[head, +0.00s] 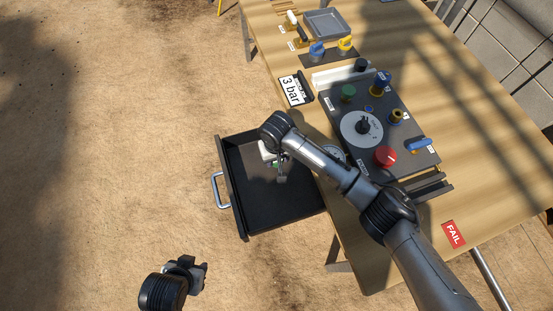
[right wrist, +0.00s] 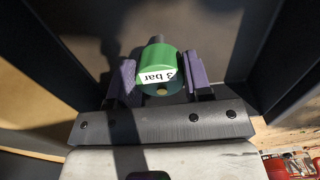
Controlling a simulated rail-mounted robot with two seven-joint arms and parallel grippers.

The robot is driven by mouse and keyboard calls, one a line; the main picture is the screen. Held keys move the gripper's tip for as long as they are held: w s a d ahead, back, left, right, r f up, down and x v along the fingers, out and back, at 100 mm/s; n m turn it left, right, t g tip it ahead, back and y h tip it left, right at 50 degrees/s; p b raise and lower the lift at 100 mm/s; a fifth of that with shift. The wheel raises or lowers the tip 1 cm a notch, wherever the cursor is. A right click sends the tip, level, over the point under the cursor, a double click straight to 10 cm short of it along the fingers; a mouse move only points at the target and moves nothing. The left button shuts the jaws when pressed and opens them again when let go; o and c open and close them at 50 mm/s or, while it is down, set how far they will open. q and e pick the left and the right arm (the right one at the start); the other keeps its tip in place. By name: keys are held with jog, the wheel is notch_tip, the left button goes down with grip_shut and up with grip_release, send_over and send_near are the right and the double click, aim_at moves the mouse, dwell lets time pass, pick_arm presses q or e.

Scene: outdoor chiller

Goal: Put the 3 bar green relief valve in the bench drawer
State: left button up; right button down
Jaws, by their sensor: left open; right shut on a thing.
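The green relief valve (right wrist: 158,68), with a white "3 bar" label, is between the purple fingers of my right gripper (right wrist: 160,82), which is shut on it. Dark drawer walls rise on both sides in the right wrist view. In the head view my right gripper (head: 281,176) is over or inside the open bench drawer (head: 270,218); the valve cannot be made out clearly there. Whether it touches the drawer floor, I cannot tell. My left gripper (head: 196,273) is open and empty, low over the ground, left of and nearer than the drawer.
The drawer handle (head: 217,190) faces left.

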jog(key=shift+f, duration=0.7)
jog(key=shift+f, duration=0.1)
jog(key=c, duration=0.5)
grip_release()
jog(key=shift+c, duration=0.2)
notch_tip(320, 180, up, 11)
jog(key=p, duration=0.2)
jog(key=shift+p, duration=0.3)
jog(key=shift+r, duration=0.65)
